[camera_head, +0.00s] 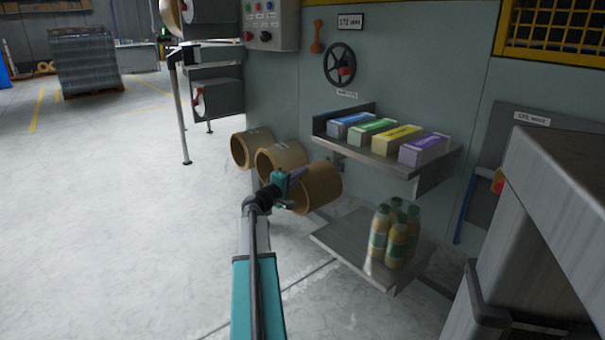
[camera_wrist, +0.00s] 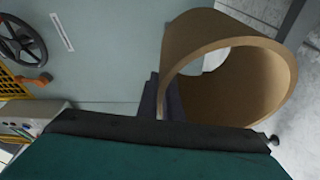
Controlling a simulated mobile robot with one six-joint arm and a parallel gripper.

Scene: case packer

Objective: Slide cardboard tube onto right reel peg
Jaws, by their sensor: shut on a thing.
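A brown open-ended cardboard tube (camera_head: 322,183) is at the end of my arm in the head view. It also fills the upper right of the wrist view (camera_wrist: 205,38), with its open mouth and hollow inside showing. My gripper (camera_head: 292,184) is shut on the tube's wall at the near rim; a dark finger shows beside the rim in the wrist view (camera_wrist: 163,105). Two similar tubes (camera_head: 250,148) (camera_head: 283,160) sit side by side to the left, along the grey panel. I cannot make out the right reel peg for certain in either view.
A shelf (camera_head: 378,160) with several coloured cartons juts out to the right of the tube. Below it, a lower shelf (camera_head: 340,245) carries several bottles (camera_head: 397,235). A metal-sided unit (camera_head: 560,220) stands at the right. Open floor (camera_head: 120,230) lies to the left.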

